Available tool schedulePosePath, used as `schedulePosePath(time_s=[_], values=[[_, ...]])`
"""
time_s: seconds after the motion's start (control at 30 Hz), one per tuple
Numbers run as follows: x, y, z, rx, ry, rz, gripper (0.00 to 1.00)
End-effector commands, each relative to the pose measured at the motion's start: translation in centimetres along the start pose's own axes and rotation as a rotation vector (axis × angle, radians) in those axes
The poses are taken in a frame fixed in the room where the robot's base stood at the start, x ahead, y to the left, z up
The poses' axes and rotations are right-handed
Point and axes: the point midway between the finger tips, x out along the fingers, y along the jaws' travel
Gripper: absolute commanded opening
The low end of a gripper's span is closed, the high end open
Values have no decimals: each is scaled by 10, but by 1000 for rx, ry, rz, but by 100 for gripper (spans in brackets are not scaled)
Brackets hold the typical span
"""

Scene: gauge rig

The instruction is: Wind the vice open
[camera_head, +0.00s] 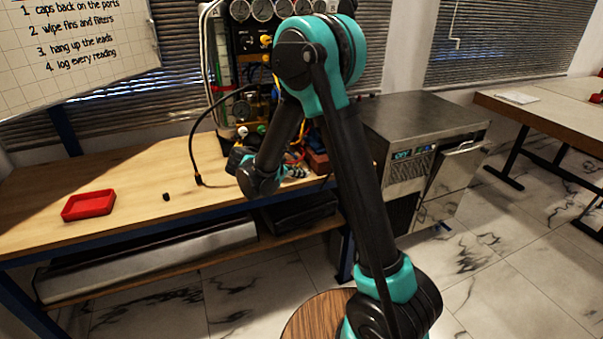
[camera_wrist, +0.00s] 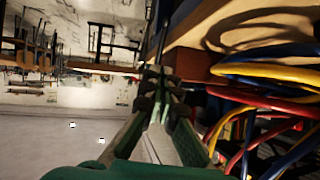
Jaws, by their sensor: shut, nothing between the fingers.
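I cannot make out the vice for certain in either view. A small reddish-brown block (camera_head: 318,162) on the bench, partly hidden by my arm, may be part of it. In the wrist view a thin dark bar (camera_wrist: 162,38) runs up beyond my fingertips, beside a brown wooden edge; I cannot tell whether it is the vice handle. My gripper (camera_wrist: 163,80) is shut and empty, with its fingertips close to that bar. I cannot tell whether they touch. In the head view my arm hides most of the gripper near the bench's right end.
Red, yellow and blue hoses (camera_wrist: 265,90) hang close on the right in the wrist view. A steel cabinet (camera_head: 425,120) stands right.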

Motion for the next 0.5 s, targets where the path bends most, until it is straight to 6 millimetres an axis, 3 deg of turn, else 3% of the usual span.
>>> schedulePosePath(time_s=[0.3,0.5], values=[[64,1,0,2,0,2,0],[91,0,0,1,0,1,0]])
